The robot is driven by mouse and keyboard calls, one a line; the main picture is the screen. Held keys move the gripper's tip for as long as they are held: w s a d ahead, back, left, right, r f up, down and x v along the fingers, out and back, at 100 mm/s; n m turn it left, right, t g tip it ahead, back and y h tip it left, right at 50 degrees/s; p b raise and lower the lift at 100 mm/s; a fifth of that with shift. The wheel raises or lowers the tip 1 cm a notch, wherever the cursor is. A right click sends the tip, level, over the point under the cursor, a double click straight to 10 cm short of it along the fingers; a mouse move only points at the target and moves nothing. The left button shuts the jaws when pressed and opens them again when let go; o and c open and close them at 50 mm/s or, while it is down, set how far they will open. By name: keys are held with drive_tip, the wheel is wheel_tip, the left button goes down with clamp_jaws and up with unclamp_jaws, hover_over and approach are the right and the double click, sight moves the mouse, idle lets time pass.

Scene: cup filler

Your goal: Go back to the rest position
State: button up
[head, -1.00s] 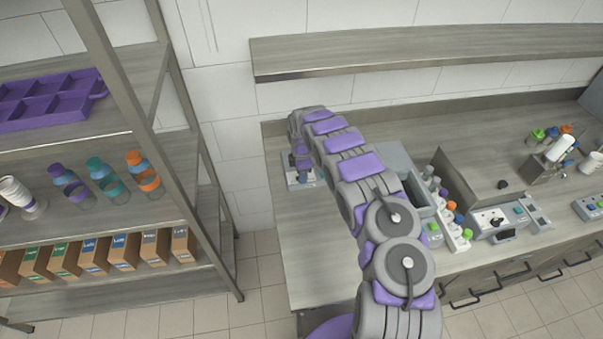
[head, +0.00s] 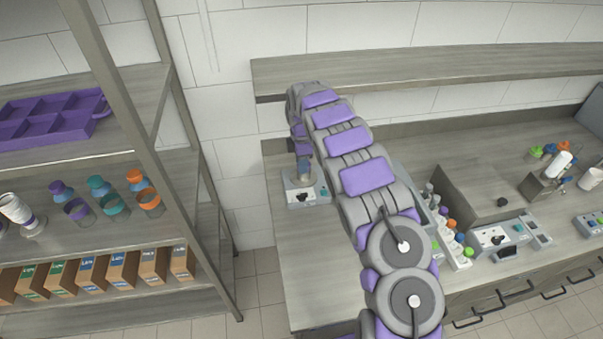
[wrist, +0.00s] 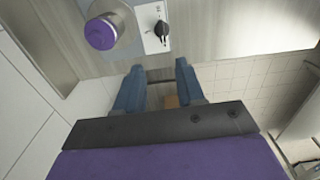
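My gripper (wrist: 158,76) shows in the wrist view with its two blue fingers apart and nothing between them. In that view a round container with a purple top (wrist: 101,32) stands beyond the fingers, at upper left, apart from them. Next to it is a light panel with a black knob (wrist: 161,28). In the head view my arm reaches up and left over the counter, its end above a small grey device (head: 322,190) on the counter's left end. The fingertips are hard to make out there.
A wall shelf (head: 420,72) runs close behind my arm. A metal rack at left holds a purple tray (head: 50,120), bottles and boxes (head: 120,268). The counter (head: 300,250) is bare at its left front. Capped bottles (head: 450,240) and devices stand to the right of my arm.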

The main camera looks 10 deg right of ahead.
drive_tip(key=shift+r, duration=0.9)
drive_tip(key=shift+s, duration=0.1)
